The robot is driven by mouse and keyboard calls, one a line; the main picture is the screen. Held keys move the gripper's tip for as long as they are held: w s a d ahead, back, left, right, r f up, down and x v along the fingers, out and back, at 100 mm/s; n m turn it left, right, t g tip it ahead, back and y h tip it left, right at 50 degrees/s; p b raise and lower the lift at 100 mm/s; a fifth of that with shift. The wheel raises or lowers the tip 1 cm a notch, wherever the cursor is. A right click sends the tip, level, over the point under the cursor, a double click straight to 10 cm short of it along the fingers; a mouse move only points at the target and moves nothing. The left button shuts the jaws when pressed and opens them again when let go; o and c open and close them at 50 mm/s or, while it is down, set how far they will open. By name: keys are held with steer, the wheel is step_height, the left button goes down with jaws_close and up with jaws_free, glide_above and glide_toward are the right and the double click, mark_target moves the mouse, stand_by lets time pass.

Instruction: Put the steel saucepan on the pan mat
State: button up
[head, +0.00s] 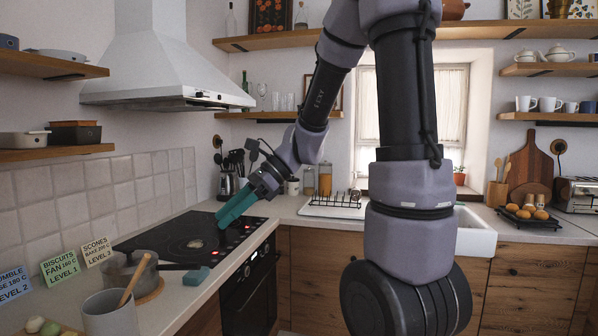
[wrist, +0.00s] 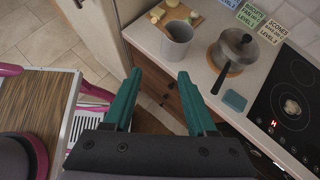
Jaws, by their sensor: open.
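The steel saucepan (head: 128,270) stands on the counter at the lower left, left of the hob. My gripper (head: 226,219) is open and empty, raised near the hob and apart from the pan. In the wrist view its teal fingers (wrist: 158,78) are spread.
A grey crock (head: 110,316) stands close in front of the pan. A teal sponge-like block (head: 196,276) lies at the counter edge. The black hob (head: 170,240) shows red lights, including an H in the wrist view. Cards (head: 60,267) lean behind the pan.

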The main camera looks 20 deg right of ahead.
steer(key=s+d+r+n+t+h, duration=0.6)
steer(key=s+d+r+n+h, duration=0.2)
steer(key=d+n, duration=0.4)
steer(key=shift+s+d+r+n+t, duration=0.4)
steer(key=shift+s+r+n, duration=0.15)
steer(key=shift+r+n, duration=0.4)
steer(key=shift+w, duration=0.1)
stand_by(0.7)
